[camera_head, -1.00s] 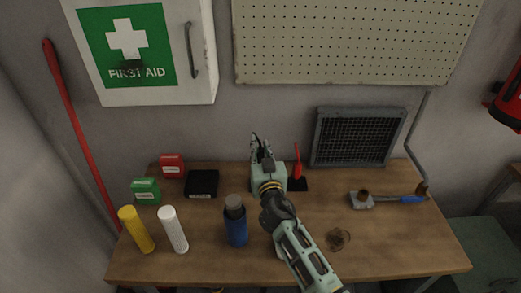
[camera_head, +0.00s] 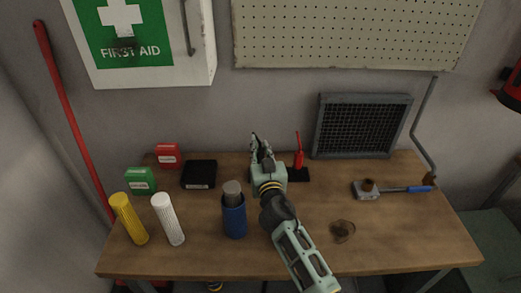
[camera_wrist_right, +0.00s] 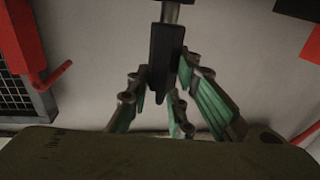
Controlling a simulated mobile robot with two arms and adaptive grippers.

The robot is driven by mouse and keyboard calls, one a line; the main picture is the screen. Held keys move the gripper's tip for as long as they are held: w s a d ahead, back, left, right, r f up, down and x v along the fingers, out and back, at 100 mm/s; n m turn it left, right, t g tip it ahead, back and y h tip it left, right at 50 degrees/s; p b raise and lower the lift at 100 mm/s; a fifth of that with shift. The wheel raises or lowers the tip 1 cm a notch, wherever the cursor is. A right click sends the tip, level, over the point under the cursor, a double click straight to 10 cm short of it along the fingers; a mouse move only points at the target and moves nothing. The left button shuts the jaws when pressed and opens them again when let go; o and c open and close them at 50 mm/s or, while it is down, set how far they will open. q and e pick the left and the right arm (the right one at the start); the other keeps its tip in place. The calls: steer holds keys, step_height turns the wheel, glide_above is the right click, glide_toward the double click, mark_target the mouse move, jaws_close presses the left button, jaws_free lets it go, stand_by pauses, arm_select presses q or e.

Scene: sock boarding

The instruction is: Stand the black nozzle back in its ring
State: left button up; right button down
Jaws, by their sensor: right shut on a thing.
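My right gripper (camera_head: 258,146) is above the back middle of the workbench. In the right wrist view, its fingers (camera_wrist_right: 170,100) are closed around a dark, blocky piece with a grey metal stem, which I take to be the black nozzle (camera_wrist_right: 165,55). In the head view the gripper mostly hides the nozzle. A red nozzle (camera_head: 299,158) stands on a flat black base (camera_head: 298,175) just right of the gripper. The left part of that base is behind my gripper, and I cannot make out the empty ring. My left gripper is not in view.
A black box (camera_head: 199,174) lies left of the gripper. A blue bottle (camera_head: 234,220) stands in front, beside white (camera_head: 168,218) and yellow (camera_head: 129,218) cylinders. A grille panel (camera_head: 361,126) leans at the back right. A blue-handled tool (camera_head: 405,189) lies on the right.

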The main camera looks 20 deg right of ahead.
steer(key=shift+f+b, duration=0.65)
steer(key=shift+b, duration=0.05)
stand_by(0.7)
steer(key=c, duration=1.5)
jaws_free()
steer(key=shift+r, duration=0.1)
